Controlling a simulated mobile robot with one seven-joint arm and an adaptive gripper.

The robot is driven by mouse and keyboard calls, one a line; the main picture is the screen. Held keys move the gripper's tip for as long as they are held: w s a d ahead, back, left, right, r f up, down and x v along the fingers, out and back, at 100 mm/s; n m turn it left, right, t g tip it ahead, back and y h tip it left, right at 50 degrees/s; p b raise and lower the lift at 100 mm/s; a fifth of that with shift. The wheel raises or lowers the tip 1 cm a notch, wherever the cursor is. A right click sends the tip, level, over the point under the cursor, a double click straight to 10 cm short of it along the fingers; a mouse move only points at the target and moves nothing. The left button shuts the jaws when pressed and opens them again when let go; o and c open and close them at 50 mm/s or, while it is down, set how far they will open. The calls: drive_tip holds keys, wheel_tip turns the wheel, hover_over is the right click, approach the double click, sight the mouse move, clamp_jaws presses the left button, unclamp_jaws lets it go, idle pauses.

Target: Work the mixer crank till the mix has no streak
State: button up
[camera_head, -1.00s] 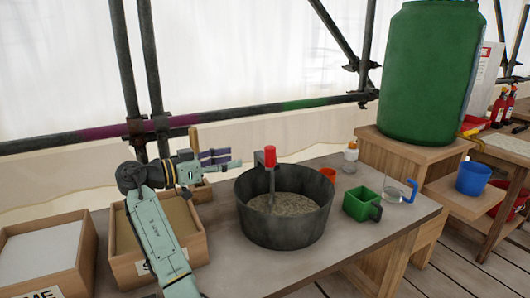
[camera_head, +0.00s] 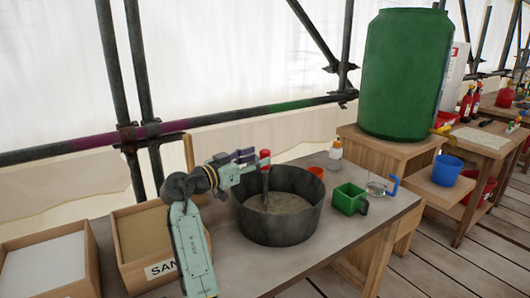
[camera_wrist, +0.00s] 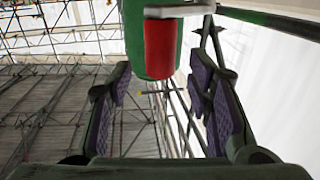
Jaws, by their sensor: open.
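The mixer is a dark round tub (camera_head: 278,226) on the workbench, with grey-brown mix (camera_head: 290,203) inside. At this size I cannot tell whether the mix has streaks. The crank's upright red handle (camera_head: 265,155) stands above the tub's back left part, and its shaft goes down into the mix. My gripper (camera_head: 246,158) is open at the handle's left, with its fingertips close to it. In the wrist view the red handle (camera_wrist: 160,50) shows between the two spread purple-padded fingers, towards the top. I cannot tell whether they touch it.
A sand box (camera_head: 150,270) and another box (camera_head: 42,262) stand left. A green measure (camera_head: 348,199), an orange cup (camera_head: 316,172), a small bottle (camera_head: 335,155) and a clear jug with blue handle (camera_head: 377,188) stand right of the tub. A green barrel (camera_head: 402,75) stands behind right.

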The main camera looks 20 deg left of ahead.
sight(261, 156)
drive_tip(key=shift+p+x, duration=0.35)
drive_tip(key=shift+x, duration=1.75)
drive_tip(key=shift+c, duration=0.2)
clamp_jaws()
